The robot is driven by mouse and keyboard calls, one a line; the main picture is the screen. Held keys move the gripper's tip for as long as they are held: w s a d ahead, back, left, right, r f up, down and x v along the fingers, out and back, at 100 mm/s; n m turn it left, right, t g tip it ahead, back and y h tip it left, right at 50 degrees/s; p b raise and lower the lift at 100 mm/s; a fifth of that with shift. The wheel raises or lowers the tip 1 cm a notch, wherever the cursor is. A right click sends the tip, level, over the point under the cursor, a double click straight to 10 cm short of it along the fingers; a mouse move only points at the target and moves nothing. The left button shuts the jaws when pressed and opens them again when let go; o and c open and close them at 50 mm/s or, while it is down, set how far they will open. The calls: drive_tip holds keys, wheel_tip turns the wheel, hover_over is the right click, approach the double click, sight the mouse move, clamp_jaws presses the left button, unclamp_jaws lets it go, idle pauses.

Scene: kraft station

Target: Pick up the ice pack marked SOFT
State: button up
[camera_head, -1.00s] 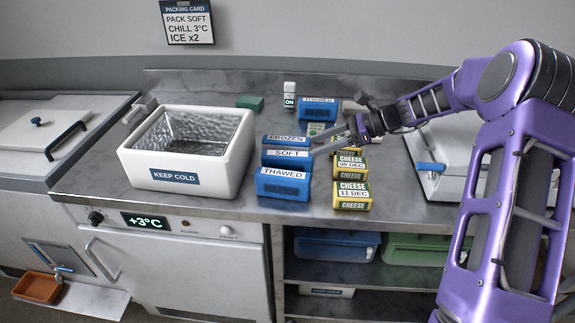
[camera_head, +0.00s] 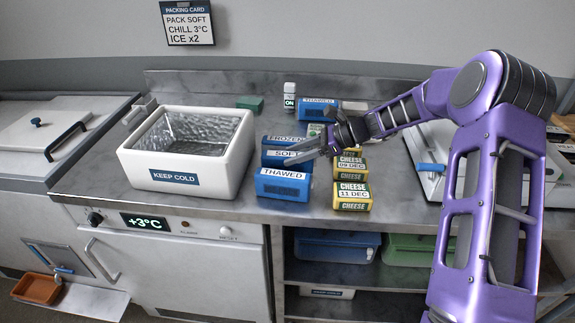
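The blue ice pack marked SOFT (camera_head: 277,157) stands in a row on the steel counter, between the pack marked FROZEN (camera_head: 284,141) behind it and the pack marked THAWED (camera_head: 284,186) in front. My gripper (camera_head: 292,156) reaches in from the right, and its fingers cover the right part of the SOFT label. The fingers look to be above or just at the pack's top; I cannot tell whether they touch it. The finger gap is too small to make out.
A white KEEP COLD box (camera_head: 188,152) with a foil lining stands open on the left. Yellow cheese packs (camera_head: 352,196) stand close to the right of the ice packs. Another blue THAWED pack (camera_head: 318,110) lies at the back. The counter's front strip is clear.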

clamp_jaws()
drive_tip(key=shift+r, duration=0.1)
